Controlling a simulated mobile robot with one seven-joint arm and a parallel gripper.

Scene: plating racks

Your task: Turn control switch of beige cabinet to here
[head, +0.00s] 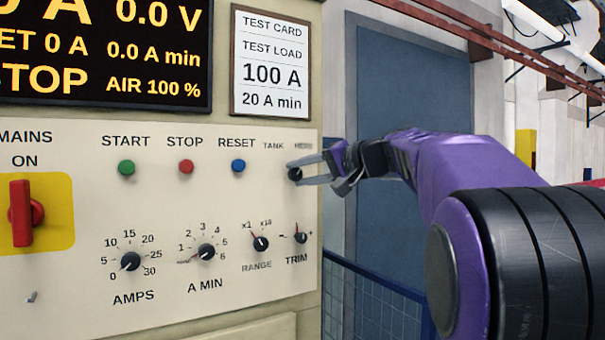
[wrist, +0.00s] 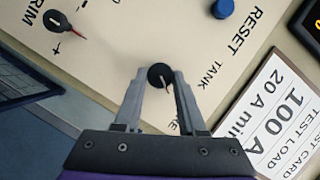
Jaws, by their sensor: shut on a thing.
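The control switch is a small black knob (head: 294,174) under the labels TANK and HERE, at the upper right of the beige cabinet's panel (head: 60,285). My gripper (head: 302,171) reaches it from the right. In the wrist view the knob (wrist: 159,76) sits between the two grey fingertips of my gripper (wrist: 160,79), which are shut on it. Its red pointer tip shows below the knob, pointing between the two labels and leaning toward HERE. The HERE label is partly hidden by a finger in the wrist view.
A blue RESET button (head: 238,166) is just left of the switch, with RANGE (head: 260,243) and TRIM (head: 300,237) knobs below. A framed test card (head: 270,62) hangs above. A blue mesh fence (head: 375,300) stands right of the cabinet.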

